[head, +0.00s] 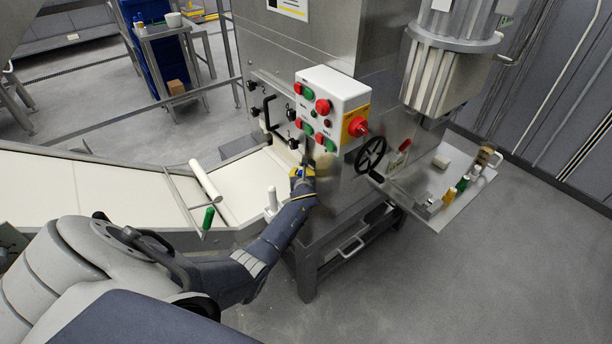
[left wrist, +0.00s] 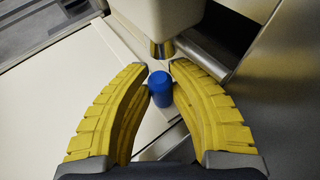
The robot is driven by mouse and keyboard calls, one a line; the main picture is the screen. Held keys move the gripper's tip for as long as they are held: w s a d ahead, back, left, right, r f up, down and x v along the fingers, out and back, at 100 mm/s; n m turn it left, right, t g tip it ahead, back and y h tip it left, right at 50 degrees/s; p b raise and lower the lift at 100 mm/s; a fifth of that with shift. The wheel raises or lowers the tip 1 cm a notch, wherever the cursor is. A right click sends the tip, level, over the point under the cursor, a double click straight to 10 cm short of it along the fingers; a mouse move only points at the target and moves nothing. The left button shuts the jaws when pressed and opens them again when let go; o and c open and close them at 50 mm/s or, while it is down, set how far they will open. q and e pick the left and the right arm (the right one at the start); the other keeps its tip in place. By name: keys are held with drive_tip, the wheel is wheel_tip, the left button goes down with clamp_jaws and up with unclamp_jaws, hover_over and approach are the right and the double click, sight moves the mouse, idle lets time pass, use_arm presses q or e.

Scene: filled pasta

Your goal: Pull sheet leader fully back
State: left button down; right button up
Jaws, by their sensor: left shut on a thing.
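My left gripper (head: 303,172) is at the machine's inlet, at the right end of the pale sheet (head: 245,180). In the left wrist view its yellow fingers (left wrist: 160,72) close around a small blue cylindrical grip (left wrist: 160,90). I take this grip to be the sheet leader's handle. A pale strip shows under the grip, beside the belt, and its far end is hidden. In the head view the fingers mostly cover the grip. My right gripper is not in view.
A control box (head: 331,104) with red and green buttons sits just above the gripper. A black handwheel (head: 370,155) is to its right. A white roller (head: 206,180) and a green handle (head: 208,218) stand along the conveyor (head: 90,190). A side tray (head: 440,215) holds small items.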

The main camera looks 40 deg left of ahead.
use_arm(q)
drive_tip(key=c, duration=1.2)
unclamp_jaws()
drive_tip(key=shift+s+a, duration=0.2)
drive_tip(key=shift+o, duration=0.2)
drive_tip(key=shift+s+d+r, duration=0.1)
drive_tip(key=shift+s+d, duration=0.1)
drive_tip(key=shift+d, duration=0.15)
drive_tip(key=v, duration=1.1)
drive_tip(key=shift+r, duration=0.15)
